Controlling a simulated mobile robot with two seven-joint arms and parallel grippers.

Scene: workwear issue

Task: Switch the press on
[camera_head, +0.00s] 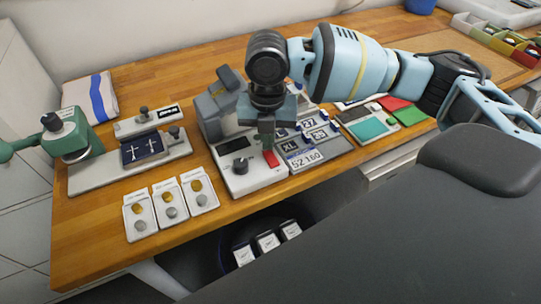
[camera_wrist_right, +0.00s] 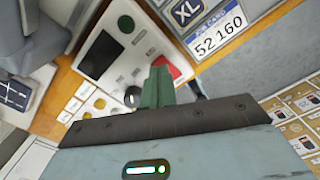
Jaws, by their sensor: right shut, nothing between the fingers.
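The press (camera_head: 215,118) is a grey machine on a white base with a control panel (camera_head: 252,180). The panel carries a dark display (camera_head: 233,146), a black knob (camera_head: 240,165) and a red switch (camera_head: 271,158). In the right wrist view the red switch (camera_wrist_right: 172,65) lies just beyond my fingertips and is partly covered by them; the knob (camera_wrist_right: 132,97) is to their left. A round green button or lamp (camera_wrist_right: 126,24) is near the display. My right gripper (camera_head: 266,142) is shut and empty, pointing down over the panel by the switch. I cannot tell whether it touches.
Tags reading XL and 52 160 (camera_head: 305,157) lie right of the press. Three cards with round pieces (camera_head: 170,205) lie at the front left. A green-headed device (camera_head: 65,132) and a folded striped cloth (camera_head: 92,98) stand further left. Red and green cards (camera_head: 408,115) lie right.

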